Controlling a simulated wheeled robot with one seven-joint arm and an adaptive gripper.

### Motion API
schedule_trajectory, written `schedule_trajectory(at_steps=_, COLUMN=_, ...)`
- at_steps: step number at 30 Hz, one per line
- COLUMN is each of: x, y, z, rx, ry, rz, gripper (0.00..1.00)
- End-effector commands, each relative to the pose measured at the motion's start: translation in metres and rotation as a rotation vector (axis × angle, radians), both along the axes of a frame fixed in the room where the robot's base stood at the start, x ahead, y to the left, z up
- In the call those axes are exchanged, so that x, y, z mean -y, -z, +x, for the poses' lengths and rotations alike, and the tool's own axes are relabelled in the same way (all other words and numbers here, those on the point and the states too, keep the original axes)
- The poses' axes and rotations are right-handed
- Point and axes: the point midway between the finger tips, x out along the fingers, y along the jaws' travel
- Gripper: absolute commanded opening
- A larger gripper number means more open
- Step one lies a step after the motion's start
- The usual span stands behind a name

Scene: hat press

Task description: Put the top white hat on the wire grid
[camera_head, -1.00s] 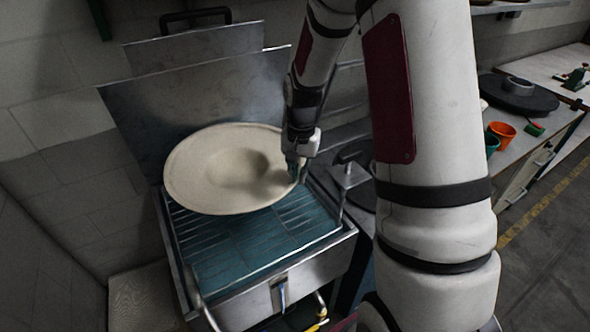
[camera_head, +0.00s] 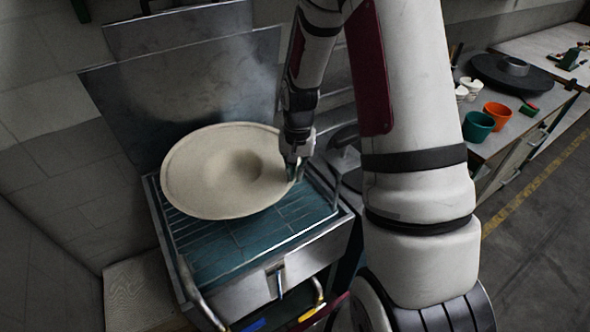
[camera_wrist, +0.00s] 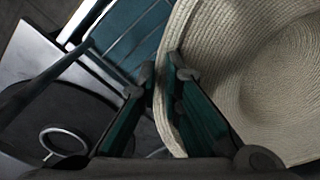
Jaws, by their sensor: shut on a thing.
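The white hat (camera_head: 205,190) is wide-brimmed and woven, and it lies over the wire grid (camera_head: 285,222) in the head view. Its far side is tilted up. My gripper (camera_head: 295,165) is at the hat's right edge. In the wrist view the brim of the hat (camera_wrist: 262,85) runs between the two fingers of my gripper (camera_wrist: 162,82), which are shut on it. The grid bars also show in the wrist view (camera_wrist: 135,35). Whether the hat's underside touches the grid is hidden.
The grid lies in a metal basin (camera_head: 265,290) with a raised metal lid (camera_head: 190,95) behind. A metal post (camera_head: 343,165) stands right of the basin. A bench at right holds an orange cup (camera_head: 497,115), a green cup (camera_head: 477,127) and a dark disc (camera_head: 510,75).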

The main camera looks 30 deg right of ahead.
Motion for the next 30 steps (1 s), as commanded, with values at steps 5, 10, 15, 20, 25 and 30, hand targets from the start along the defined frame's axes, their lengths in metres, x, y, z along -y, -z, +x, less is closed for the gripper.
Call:
schedule_trajectory(at_steps=5, x=0.0001, y=-0.0003, z=0.0001, rx=0.0, ry=0.0, rz=0.0, gripper=0.0)
schedule_trajectory(at_steps=10, x=0.0001, y=-0.0004, z=0.0001, rx=0.001, ry=0.001, rz=-0.001, gripper=0.0)
schedule_trajectory(at_steps=15, x=0.0001, y=0.0004, z=0.0001, rx=0.0, ry=0.001, rz=0.0, gripper=0.0)
schedule_trajectory(at_steps=20, x=0.0, y=0.0025, z=0.0001, rx=0.0, ry=0.001, rz=0.0, gripper=0.0)
schedule_trajectory(at_steps=25, x=0.0, y=0.0048, z=0.0001, rx=0.0, ry=0.001, rz=0.0, gripper=0.0)
schedule_trajectory(at_steps=30, x=0.0, y=0.0071, z=0.0003, rx=0.0, ry=0.001, rz=0.0, gripper=0.0)
